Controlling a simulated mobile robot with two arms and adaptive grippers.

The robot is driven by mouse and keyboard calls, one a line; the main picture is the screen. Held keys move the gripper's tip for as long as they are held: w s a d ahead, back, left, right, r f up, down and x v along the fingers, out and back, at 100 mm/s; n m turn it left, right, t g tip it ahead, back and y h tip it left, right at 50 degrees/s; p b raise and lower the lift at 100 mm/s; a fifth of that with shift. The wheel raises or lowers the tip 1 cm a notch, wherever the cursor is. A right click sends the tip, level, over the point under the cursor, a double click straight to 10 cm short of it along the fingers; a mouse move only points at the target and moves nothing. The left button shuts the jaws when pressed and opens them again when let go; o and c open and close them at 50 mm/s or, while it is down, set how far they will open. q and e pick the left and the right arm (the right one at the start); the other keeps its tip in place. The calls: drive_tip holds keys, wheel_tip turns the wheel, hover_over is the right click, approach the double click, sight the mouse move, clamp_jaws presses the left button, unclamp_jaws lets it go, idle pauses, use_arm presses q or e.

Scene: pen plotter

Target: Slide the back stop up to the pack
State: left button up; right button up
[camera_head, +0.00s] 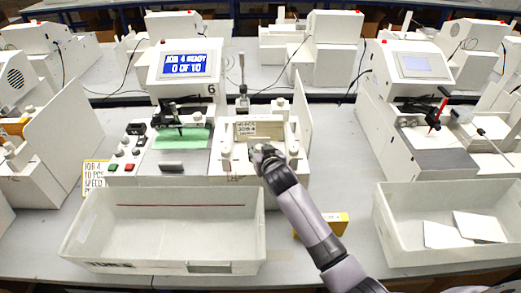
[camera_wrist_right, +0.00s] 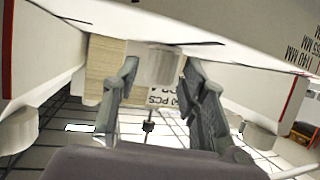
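The pack (camera_head: 246,130) is a pale block with a printed job label, in the feed tray right of the plotter with the blue screen. Its striped edge shows in the right wrist view (camera_wrist_right: 104,68). My right gripper (camera_head: 262,150) reaches into the tray's near side. In the wrist view its two dark fingers (camera_wrist_right: 157,75) stand against both sides of a pale knob (camera_wrist_right: 157,66), which seems to be the back stop's. My left gripper is out of view.
Pale side knobs (camera_head: 226,150) flank the tray, and a tall white panel (camera_head: 302,110) stands to its right. An empty bin (camera_head: 165,225) is in front; a yellow box (camera_head: 335,223) lies beside my arm.

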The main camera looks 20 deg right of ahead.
clamp_jaws()
idle(0.6)
